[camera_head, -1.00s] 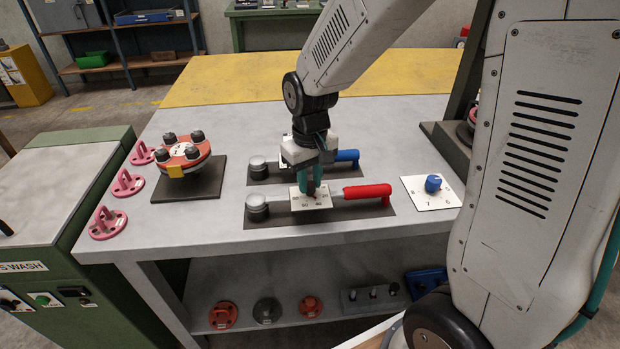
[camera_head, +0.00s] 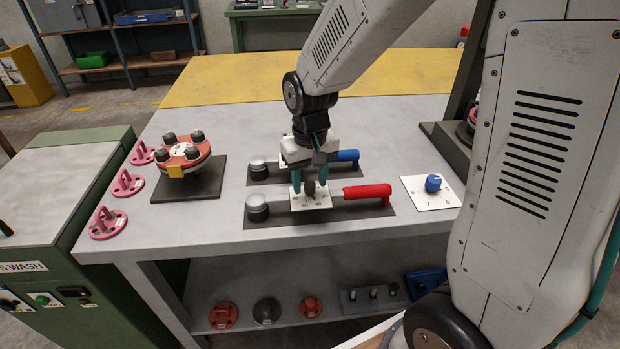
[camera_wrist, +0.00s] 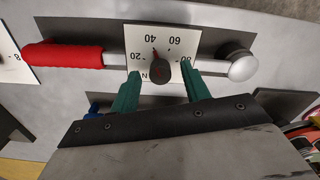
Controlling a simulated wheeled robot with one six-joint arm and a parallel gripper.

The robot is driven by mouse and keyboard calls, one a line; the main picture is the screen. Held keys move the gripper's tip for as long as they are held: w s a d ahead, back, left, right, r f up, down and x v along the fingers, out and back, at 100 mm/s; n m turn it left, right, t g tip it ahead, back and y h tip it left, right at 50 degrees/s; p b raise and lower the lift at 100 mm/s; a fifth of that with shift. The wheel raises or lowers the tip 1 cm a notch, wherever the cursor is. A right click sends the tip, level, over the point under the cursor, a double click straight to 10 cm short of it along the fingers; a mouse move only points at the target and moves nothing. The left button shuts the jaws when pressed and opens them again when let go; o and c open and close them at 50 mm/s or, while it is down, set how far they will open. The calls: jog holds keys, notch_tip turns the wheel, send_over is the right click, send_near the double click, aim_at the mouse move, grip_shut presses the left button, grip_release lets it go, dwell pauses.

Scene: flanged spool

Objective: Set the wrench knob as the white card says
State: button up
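The red-handled wrench (camera_head: 355,198) lies on a dark mat, with a white dial card (camera_head: 318,202) at its middle. The dark wrench knob (camera_head: 310,187) stands on this card and also shows in the wrist view (camera_wrist: 159,74). Numbers including 20, 40, 60 and 80 are printed around it. A small red mark points to the upper left in the wrist view; its exact reading is hard to tell. My gripper (camera_head: 310,180) is open, its green fingertips (camera_wrist: 160,78) spread on either side of the knob with gaps. I cannot tell which card carries the instruction.
A blue-handled wrench (camera_head: 345,156) lies just behind. A white card with a blue knob (camera_head: 433,183) is at right. A red flanged piece with dark studs (camera_head: 183,155) stands at left, beside several pink brackets (camera_head: 126,182). The yellow back part of the table is clear.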

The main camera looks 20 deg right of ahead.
aim_at(310, 183)
notch_tip(310, 183, up, 8)
jog(key=shift+f, duration=0.1)
dwell(0.5)
dwell(0.4)
jog(key=s+d+r, duration=0.1)
jog(key=s+r, duration=0.2)
jog(key=s, duration=0.8)
jog(key=s+d+r+t, duration=0.1)
jog(key=s+r, duration=0.3)
jog(key=s, duration=0.7)
jog(key=shift+d, duration=0.5)
